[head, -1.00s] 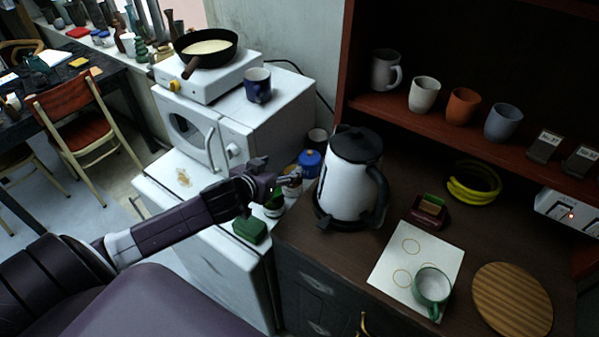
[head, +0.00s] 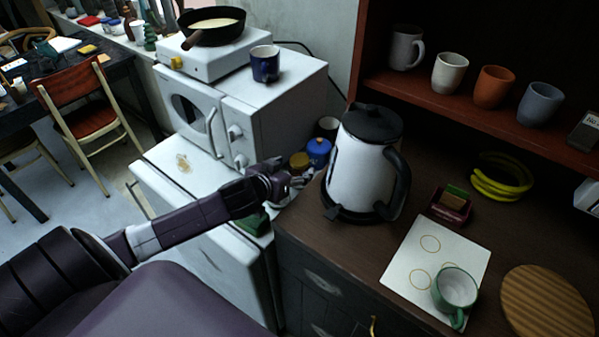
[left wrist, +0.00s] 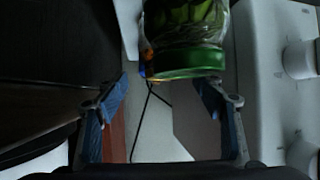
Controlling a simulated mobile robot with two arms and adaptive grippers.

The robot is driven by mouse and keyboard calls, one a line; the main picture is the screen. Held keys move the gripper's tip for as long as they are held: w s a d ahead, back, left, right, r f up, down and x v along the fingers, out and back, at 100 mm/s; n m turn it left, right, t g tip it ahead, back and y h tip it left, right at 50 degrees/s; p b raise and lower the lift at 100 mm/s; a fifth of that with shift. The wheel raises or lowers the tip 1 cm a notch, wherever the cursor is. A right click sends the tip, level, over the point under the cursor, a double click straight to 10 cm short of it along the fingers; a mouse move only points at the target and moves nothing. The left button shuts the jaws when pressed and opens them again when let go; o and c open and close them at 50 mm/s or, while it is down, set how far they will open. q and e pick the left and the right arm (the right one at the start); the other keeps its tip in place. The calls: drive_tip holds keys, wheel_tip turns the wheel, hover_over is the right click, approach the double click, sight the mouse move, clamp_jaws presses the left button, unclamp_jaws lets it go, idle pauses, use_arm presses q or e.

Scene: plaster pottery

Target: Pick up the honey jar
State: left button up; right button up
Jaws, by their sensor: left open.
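A jar with a golden-brown lid (head: 299,160), which looks like the honey jar, stands on the white surface just beyond my left gripper (head: 288,184). Its lower part is hidden by the gripper. In the left wrist view, a glass jar with a green lid and green contents (left wrist: 187,35) appears upside down, just ahead of the fingertips. My left gripper also shows there (left wrist: 167,92), open, with nothing between its blue-padded fingers. I cannot make out the honey jar for certain in that view. My right gripper is not in view.
A blue-lidded jar (head: 318,151) stands close behind the golden lid. The white kettle (head: 362,165) is just right, on the dark counter. The microwave (head: 240,115) stands behind left. A green item (head: 257,223) lies partly hidden below my left forearm.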

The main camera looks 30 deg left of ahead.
sight(296, 163)
use_arm(q)
drive_tip(key=x, duration=0.1)
drive_tip(key=p+x, duration=0.1)
drive_tip(key=x, duration=0.3)
drive_tip(key=shift+w+a+r+p, duration=0.1)
drive_tip(key=shift+a+r+p, duration=0.15)
drive_tip(key=shift+a+p, duration=0.05)
drive_tip(key=shift+w+f, duration=0.35)
drive_tip(key=shift+c, duration=0.4)
drive_tip(key=c, duration=1.5)
clamp_jaws()
drive_tip(key=shift+r, duration=0.1)
